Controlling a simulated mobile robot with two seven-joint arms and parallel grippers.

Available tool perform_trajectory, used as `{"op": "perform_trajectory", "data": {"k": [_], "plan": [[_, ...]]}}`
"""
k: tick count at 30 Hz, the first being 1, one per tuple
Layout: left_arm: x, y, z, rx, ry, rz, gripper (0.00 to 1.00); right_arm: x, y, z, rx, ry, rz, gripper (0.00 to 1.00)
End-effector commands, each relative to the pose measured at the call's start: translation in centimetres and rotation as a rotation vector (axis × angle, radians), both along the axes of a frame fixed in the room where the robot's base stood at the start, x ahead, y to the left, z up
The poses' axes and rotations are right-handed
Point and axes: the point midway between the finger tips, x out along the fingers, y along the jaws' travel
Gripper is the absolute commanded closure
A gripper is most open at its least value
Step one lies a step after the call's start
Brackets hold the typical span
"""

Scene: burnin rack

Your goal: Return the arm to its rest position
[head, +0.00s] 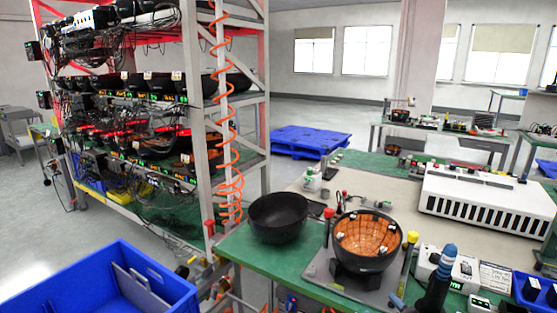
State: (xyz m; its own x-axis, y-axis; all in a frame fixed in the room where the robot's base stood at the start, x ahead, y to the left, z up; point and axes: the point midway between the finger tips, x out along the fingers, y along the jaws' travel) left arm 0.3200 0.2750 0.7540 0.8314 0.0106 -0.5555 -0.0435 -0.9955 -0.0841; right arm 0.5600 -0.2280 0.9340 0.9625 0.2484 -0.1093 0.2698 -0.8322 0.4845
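Neither of my arms nor grippers shows in the head view. A black bowl-shaped shell (278,217) sits on the green-edged workbench (262,262). To its right, a second black bowl with a copper-coloured inside and small white pieces (367,240) stands on a grey plate fixture (335,283). No gripper is seen touching either bowl.
A tall rack (196,120) with black bowls, cables and lit indicators stands at the left. A blue bin (95,285) is at the lower left. A white vented box (487,200) and a dark tool with a blue handle (438,280) occupy the bench's right side.

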Motion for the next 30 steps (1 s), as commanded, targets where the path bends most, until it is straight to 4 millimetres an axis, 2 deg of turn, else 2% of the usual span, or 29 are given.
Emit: {"op": "perform_trajectory", "data": {"k": [1, 6, 12, 18, 21, 24, 30], "plan": [[0.0, 0.0, 0.0, 0.0, -0.001, 0.0, 1.0, -1.8, -0.5, -2.2, 0.054, 0.064, -0.036, 0.43], [0.0, 0.0, 0.0, 0.0, 0.001, 0.0, 1.0, -7.5, -2.0, -7.5, 0.197, 0.22, -0.145, 0.43], [-0.5, 0.1, -0.3, 0.0, 0.01, 0.002, 1.0, -15.1, -3.8, -13.0, 0.292, 0.361, -0.282, 0.43], [-1.1, 0.2, -0.8, 0.001, 0.025, 0.006, 1.0, -21.7, -4.5, -17.0, 0.331, 0.48, -0.377, 0.43], [-1.1, 0.2, -0.8, 0.001, 0.026, 0.006, 1.0, -23.6, -4.6, -18.0, 0.333, 0.514, -0.396, 0.43], [-1.1, 0.2, -0.8, 0.001, 0.025, 0.006, 1.0, -24.4, -4.8, -18.4, 0.33, 0.528, -0.403, 0.43], [-1.1, 0.2, -0.8, 0.001, 0.025, 0.006, 1.0, -24.4, -4.8, -18.4, 0.33, 0.529, -0.404, 0.43]]}}
